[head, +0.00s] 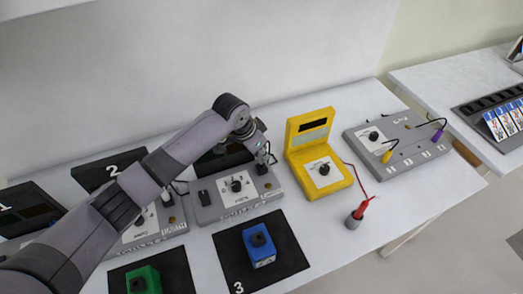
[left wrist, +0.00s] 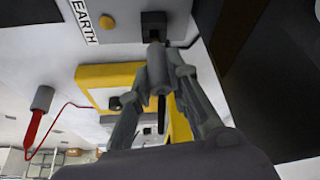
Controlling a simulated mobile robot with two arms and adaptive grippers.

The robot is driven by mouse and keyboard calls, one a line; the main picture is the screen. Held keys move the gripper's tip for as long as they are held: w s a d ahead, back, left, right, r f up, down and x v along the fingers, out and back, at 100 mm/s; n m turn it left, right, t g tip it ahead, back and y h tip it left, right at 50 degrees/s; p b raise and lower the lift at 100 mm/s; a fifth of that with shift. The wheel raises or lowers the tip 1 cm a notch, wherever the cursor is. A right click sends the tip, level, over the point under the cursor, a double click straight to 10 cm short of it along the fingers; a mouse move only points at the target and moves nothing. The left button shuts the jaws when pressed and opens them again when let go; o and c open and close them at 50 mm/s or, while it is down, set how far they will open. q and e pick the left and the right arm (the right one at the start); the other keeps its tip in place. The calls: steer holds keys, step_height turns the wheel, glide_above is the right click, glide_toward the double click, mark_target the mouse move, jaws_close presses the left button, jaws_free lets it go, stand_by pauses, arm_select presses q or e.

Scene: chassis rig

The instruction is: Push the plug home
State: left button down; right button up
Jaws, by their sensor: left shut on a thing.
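My left gripper (left wrist: 158,82) is shut on a grey cylindrical plug (left wrist: 156,54), with a dark lead trailing between the fingers. The plug's far end meets or overlaps a black socket (left wrist: 153,24) on a grey unit's panel in the left wrist view; I cannot tell how deep it sits. In the head view my left gripper (head: 264,156) is over the right end of the middle grey unit (head: 209,214), which has a white dial plate (head: 237,188). The plug is mostly hidden there. My right gripper is not in view.
A yellow meter (head: 328,189) with an open lid stands right of the unit. Its red lead runs to a red probe (head: 360,211) in a grey holder. Blue (head: 262,252) and green (head: 144,284) blocks lie in front on black mats. Another grey unit (head: 412,153) stands at right.

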arm_select(q)
steer(key=shift+p, duration=0.5)
stand_by(0.7)
steer(key=shift+p, duration=0.55)
stand_by(0.4)
steer(key=shift+f+b, duration=0.6)
steer(key=shift+f, duration=0.8)
steer(key=c, duration=1.4)
jaws_free()
steer(key=shift+c, duration=0.2)
steer(key=v, duration=1.2)
